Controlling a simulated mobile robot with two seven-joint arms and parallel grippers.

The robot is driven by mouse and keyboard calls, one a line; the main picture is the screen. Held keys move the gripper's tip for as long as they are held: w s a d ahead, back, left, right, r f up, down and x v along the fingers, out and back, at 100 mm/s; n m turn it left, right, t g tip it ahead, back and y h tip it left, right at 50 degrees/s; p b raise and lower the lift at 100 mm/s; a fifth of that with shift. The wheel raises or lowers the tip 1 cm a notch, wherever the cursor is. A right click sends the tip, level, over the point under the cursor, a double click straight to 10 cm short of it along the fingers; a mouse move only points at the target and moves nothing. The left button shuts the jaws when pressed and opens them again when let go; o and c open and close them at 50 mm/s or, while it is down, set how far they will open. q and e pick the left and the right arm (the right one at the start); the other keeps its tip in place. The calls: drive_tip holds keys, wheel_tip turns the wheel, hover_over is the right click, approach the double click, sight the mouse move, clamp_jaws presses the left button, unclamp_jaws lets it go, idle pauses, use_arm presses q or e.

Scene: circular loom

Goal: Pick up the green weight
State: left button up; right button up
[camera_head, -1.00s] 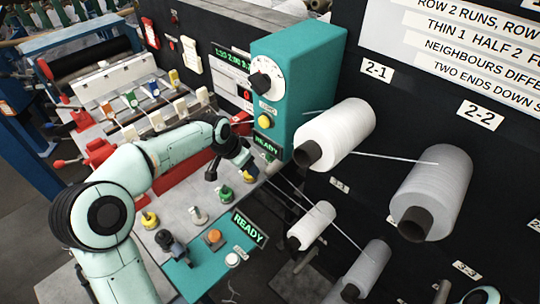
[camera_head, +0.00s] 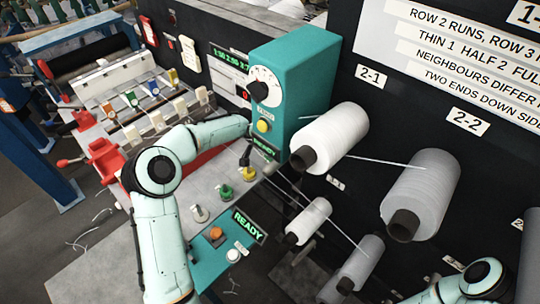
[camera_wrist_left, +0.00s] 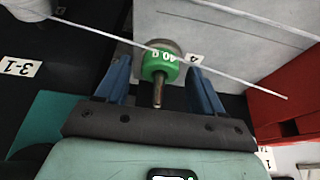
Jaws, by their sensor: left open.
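The green weight (camera_wrist_left: 160,64), marked 40 g, stands with its thin metal stem towards my left gripper (camera_wrist_left: 159,82) in the left wrist view. The two blue fingers are open, one on each side of the weight, and do not visibly close on it. My right gripper is out of the picture; only part of my right arm shows at lower right.
A yellow weight (camera_head: 225,191) and a grey weight (camera_head: 200,213) stand close by. The teal control box (camera_head: 295,85) and thread spools (camera_head: 332,135) are to the right. A red block (camera_wrist_left: 290,105) shows right in the wrist view. Threads cross near the weight.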

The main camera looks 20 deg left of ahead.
use_arm(q)
drive_tip(key=c, duration=1.1)
